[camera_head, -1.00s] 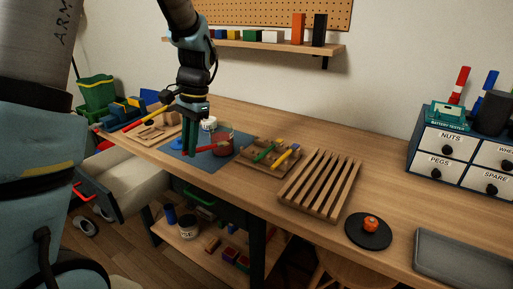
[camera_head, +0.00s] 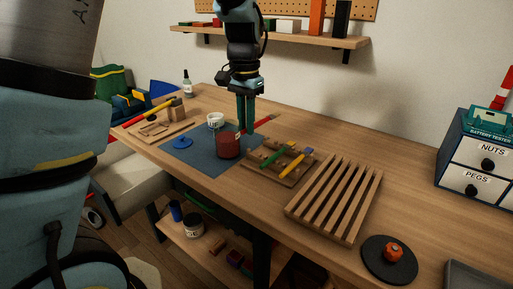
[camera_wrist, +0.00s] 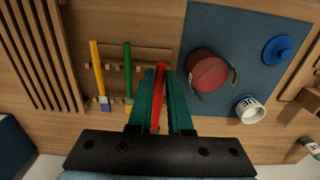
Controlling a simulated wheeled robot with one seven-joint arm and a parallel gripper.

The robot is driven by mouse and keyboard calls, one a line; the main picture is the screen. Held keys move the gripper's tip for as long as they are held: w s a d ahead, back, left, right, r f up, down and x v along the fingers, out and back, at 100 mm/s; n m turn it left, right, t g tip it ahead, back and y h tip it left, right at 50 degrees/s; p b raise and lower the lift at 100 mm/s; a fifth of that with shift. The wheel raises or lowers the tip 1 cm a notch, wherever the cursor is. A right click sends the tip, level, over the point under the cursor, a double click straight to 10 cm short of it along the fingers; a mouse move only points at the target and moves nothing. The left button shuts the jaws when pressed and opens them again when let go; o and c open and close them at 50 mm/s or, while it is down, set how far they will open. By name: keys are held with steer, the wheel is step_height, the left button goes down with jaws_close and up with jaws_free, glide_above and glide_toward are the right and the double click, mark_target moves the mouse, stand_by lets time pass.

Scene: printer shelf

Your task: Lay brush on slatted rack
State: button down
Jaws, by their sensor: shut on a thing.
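My gripper (camera_head: 245,128) is shut on a red-handled brush (camera_head: 264,122). In the wrist view the brush (camera_wrist: 160,85) lies between the green fingers (camera_wrist: 158,72); its head end is hard to make out. It is held beside the dark red pot (camera_head: 228,147), toward the wooden brush holder (camera_head: 296,180). The slatted rack (camera_head: 352,190) is a wooden frame of parallel slats, farther right on the bench and empty. It also shows at the left of the wrist view (camera_wrist: 41,60).
A green brush (camera_head: 277,153) and a yellow brush (camera_head: 295,161) lie on the holder. A blue mat (camera_head: 205,161) bears the pot, a white jar (camera_head: 215,120) and a blue lid (camera_head: 182,142). A black disc with an orange knob (camera_head: 375,262) is right of the rack.

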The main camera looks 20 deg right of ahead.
steer(key=shift+f+p, duration=0.85)
steer(key=shift+f, duration=3.15)
steer(key=c, duration=0.8)
jaws_free()
steer(key=shift+c, duration=0.2)
steer(key=shift+f, duration=0.15)
steer(key=shift+f+b, duration=0.2)
steer(key=shift+b, duration=0.25)
step_height(320, 180, up, 11)
steer(key=shift+r+b, duration=0.1)
steer(key=shift+b, duration=0.85)
